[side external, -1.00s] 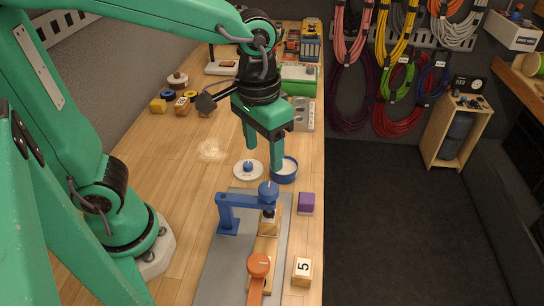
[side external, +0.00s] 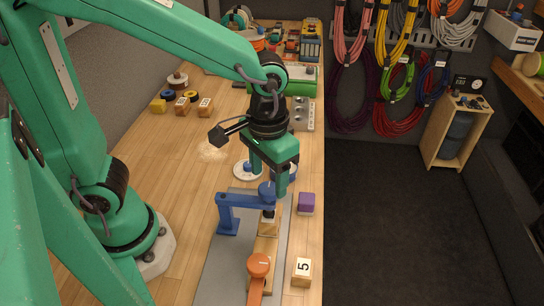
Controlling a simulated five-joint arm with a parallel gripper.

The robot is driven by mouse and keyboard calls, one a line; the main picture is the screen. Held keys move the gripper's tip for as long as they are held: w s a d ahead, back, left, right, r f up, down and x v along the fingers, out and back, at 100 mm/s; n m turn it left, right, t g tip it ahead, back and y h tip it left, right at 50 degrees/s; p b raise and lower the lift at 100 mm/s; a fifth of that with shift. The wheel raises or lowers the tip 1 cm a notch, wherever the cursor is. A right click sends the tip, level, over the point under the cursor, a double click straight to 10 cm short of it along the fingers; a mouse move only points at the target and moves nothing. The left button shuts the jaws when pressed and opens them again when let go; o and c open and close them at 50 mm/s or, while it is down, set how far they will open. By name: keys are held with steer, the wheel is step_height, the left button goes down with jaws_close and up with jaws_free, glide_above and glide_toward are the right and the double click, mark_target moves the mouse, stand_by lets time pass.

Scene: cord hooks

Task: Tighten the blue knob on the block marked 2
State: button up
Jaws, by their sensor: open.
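A blue clamp (side external: 227,213) with an arm reaching right stands on the grey mat. Its round blue knob (side external: 265,190) tops the arm's right end, above a small wooden block (side external: 267,228). I cannot read a number on that block. My gripper (side external: 271,184) points down with its fingers apart at the knob, partly covering it. One finger is beyond the knob and one to its right; I cannot tell whether they touch it. A smaller blue knob (side external: 248,167) sits on a white dish behind.
An orange-handled clamp (side external: 259,265) stands in front, beside a block marked 5 (side external: 302,270). A purple cube (side external: 306,203) is right of the mat (side external: 215,275). Two small marked blocks (side external: 205,106) lie farther back.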

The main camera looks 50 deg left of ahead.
mark_target(266, 190)
steer(key=shift+f, duration=1.3)
steer(key=c, duration=1)
